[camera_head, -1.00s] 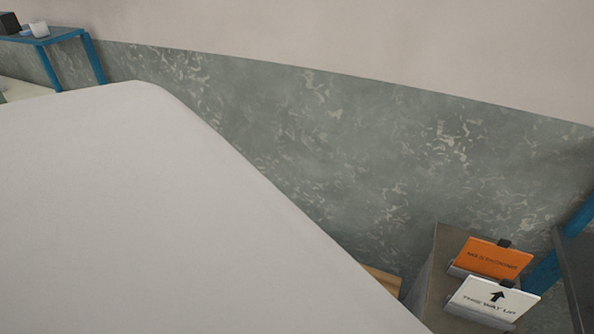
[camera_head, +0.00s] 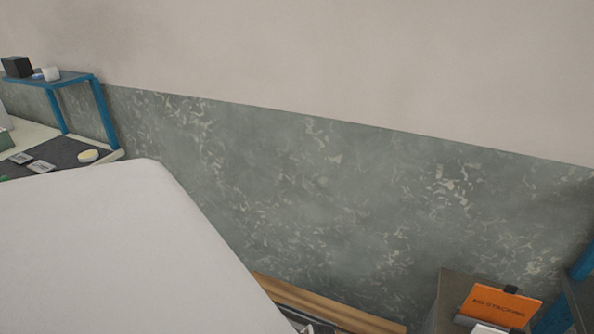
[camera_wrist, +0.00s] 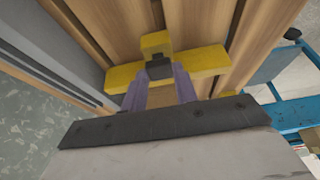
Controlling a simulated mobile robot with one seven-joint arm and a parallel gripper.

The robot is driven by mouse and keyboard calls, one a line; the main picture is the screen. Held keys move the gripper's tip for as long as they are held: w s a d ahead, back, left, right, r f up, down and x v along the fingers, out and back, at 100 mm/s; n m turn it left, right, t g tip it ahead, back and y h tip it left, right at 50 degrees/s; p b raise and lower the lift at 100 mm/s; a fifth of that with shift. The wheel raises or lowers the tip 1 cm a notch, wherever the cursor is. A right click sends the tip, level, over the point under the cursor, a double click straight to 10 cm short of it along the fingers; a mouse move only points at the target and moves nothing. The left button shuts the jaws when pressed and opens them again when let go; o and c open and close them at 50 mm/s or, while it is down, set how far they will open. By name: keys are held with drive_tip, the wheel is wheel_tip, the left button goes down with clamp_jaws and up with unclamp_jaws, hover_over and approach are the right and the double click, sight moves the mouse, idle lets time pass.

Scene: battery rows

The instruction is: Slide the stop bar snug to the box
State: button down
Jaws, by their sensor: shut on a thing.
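In the wrist view, the yellow stop bar (camera_wrist: 207,62) lies across wooden slats, with a raised yellow block (camera_wrist: 156,42) at its middle. My gripper (camera_wrist: 160,80) has its two purplish fingers at the middle of the bar, one on each side of a dark piece (camera_wrist: 159,69), and is shut on the bar there. The exact contact is partly hidden by the fingers. I cannot make out the box for certain in either view. The stop bar and my gripper are not visible in the head view.
Wooden slats (camera_wrist: 100,20) run away from the gripper, beside a grey rail (camera_wrist: 60,45). Blue framework (camera_wrist: 295,115) stands at right. In the head view, an orange sign (camera_head: 498,303) stands at lower right, and a blue-legged shelf (camera_head: 75,77) at upper left.

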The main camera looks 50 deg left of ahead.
drive_tip(key=a, duration=0.1)
drive_tip(key=s+a, duration=0.1)
drive_tip(key=shift+s+a, duration=0.25)
drive_tip(key=shift+a, duration=0.05)
drive_tip(key=c, duration=1.1)
unclamp_jaws()
drive_tip(key=b+v, duration=0.1)
drive_tip(key=v, duration=1.3)
drive_tip(key=shift+b, duration=0.4)
drive_tip(key=shift+a, duration=0.1)
